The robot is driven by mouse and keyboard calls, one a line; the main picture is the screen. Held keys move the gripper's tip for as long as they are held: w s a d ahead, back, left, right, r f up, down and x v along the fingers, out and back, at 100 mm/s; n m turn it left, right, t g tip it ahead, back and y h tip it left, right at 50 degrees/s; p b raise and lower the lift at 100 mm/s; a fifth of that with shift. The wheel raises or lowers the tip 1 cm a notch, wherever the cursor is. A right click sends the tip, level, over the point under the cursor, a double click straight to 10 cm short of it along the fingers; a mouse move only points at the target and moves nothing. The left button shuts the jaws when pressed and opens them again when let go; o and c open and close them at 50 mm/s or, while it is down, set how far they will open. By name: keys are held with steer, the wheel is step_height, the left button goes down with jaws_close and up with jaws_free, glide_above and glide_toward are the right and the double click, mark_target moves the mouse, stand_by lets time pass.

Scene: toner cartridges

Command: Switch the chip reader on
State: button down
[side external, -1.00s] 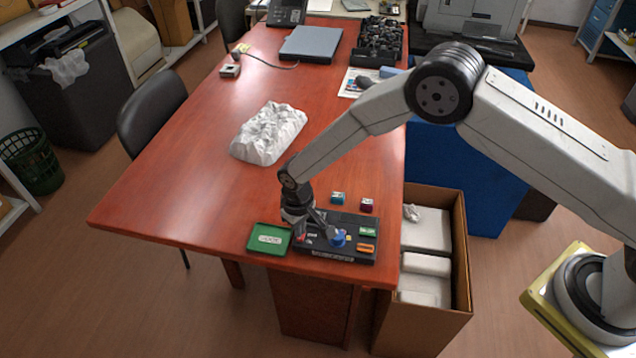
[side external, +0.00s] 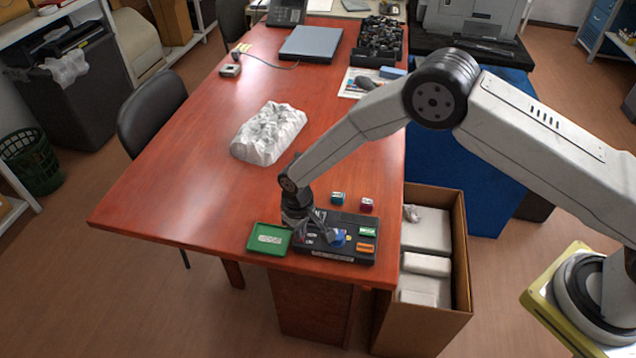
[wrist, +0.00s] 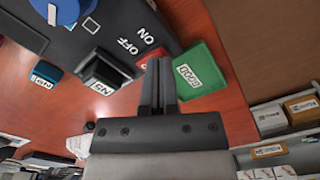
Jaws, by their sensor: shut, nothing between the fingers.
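The chip reader (side external: 345,252) is a black box at the near end of the red table, with a blue knob (wrist: 62,10) and green and orange labelled parts on top. In the wrist view its dark panel carries white OFF and ON lettering (wrist: 138,38) beside a red switch (wrist: 149,56). My gripper (wrist: 159,62) is shut and empty. Its fingertips are at the red switch and hide part of it; I cannot tell whether they touch it or which way it is tipped. In the side view my gripper (side external: 328,236) is low over the reader's left part.
A green tray (side external: 253,238) lies just left of the reader; it also shows in the wrist view (wrist: 212,55). A crumpled white block (side external: 268,133) lies farther back. An open carton (side external: 460,250) stands right of the table.

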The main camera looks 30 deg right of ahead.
steer(key=shift+f, duration=0.3)
steer(key=shift+r, duration=0.15)
stand_by(0.4)
steer(key=shift+r, duration=3.3)
steer(key=shift+d+r, duration=0.1)
steer(key=shift+r, duration=0.05)
